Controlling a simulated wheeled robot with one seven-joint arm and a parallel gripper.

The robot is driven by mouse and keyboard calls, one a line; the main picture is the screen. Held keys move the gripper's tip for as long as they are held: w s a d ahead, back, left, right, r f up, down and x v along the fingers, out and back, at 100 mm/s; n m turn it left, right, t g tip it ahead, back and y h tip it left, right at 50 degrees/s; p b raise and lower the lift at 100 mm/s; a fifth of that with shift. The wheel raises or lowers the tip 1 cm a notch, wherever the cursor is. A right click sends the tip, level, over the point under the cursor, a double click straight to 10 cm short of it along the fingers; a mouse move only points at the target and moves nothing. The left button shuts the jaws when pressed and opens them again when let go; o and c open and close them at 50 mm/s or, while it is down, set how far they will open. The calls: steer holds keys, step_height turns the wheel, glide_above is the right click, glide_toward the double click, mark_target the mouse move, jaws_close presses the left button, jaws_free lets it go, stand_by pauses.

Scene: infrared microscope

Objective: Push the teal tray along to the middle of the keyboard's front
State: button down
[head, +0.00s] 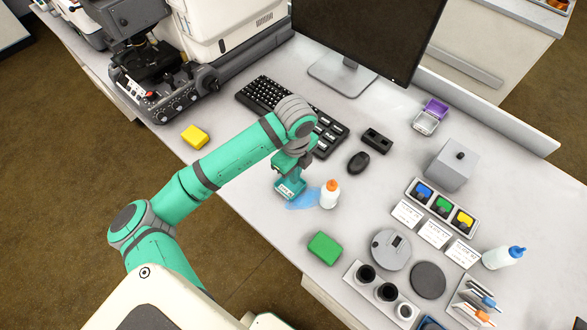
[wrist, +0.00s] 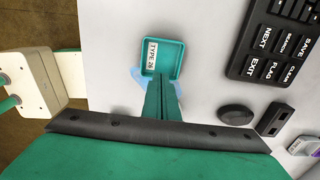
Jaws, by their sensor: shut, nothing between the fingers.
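The teal tray (wrist: 176,50) is a small shallow square with a white "TYPE 26" label. It lies on the white bench in front of the right part of the black keyboard (head: 264,92). In the head view the tray (head: 287,192) is partly hidden by my gripper (head: 290,172). In the wrist view my gripper (wrist: 163,82) is shut and empty, its fingertips at the tray's near edge. I cannot tell for certain whether they touch it. The keyboard (wrist: 280,40) is at the right in the wrist view, with a gap from the tray.
A blue wet-looking patch (head: 303,202) and a white bottle with orange cap (head: 330,194) are close beside the tray. A mouse (head: 358,162) is right of the keyboard. A yellow block (head: 195,136) lies left, with bare bench between it and the tray. A green block (head: 324,248) is nearer the front.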

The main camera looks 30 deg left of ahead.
mark_target(285, 183)
step_height(285, 183, down, 6)
steer(key=shift+w+d+f, duration=0.1)
steer(key=shift+f, duration=0.15)
steer(key=a, duration=0.3)
steer(key=shift+w+a+r, duration=0.1)
steer(key=shift+w+a, duration=0.05)
steer(key=shift+a, duration=0.45)
steer(key=w+a, duration=0.1)
steer(key=a, duration=1.1)
steer(key=w+a, duration=0.1)
steer(key=a, duration=0.5)
steer(key=shift+w+a, duration=0.1)
steer(key=shift+w, duration=0.25)
